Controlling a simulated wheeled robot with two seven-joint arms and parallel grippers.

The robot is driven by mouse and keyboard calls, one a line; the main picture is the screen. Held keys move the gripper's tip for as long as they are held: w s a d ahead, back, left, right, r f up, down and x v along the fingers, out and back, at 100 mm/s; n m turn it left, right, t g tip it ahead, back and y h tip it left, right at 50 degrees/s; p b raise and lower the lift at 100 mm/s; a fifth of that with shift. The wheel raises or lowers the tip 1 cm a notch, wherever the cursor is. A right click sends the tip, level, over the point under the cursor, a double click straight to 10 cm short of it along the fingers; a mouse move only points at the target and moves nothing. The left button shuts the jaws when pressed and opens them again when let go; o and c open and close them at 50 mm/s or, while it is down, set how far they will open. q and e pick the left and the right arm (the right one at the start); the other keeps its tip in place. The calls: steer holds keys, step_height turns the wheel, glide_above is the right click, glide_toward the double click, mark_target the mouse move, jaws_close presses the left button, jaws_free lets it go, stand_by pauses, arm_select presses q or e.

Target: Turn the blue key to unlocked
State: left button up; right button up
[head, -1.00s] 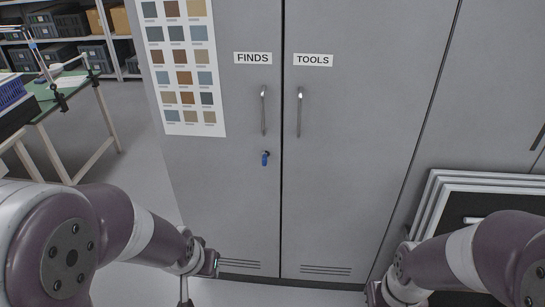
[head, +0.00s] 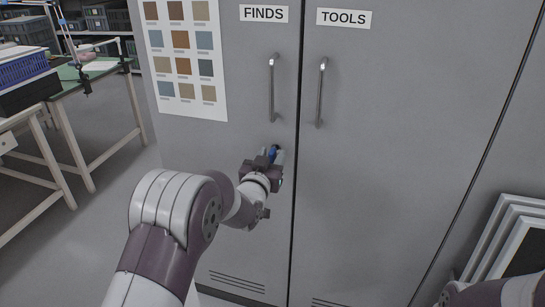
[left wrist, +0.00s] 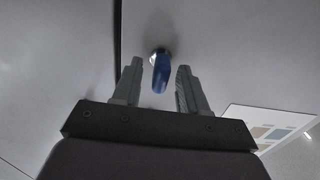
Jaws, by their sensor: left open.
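In the head view the gripper partly hides the key and lock. My right gripper is out of view; only part of my right arm shows at the bottom right.
Two vertical handles (head: 272,88) (head: 321,93) are above the key, beside the door seam. A colour chart (head: 185,55) hangs at the left. A green-topped table (head: 90,75) stands at the far left, and framed panels (head: 515,240) lean at the right.

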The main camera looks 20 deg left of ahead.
arm_select(q)
steer(key=shift+w, duration=0.6)
jaws_close()
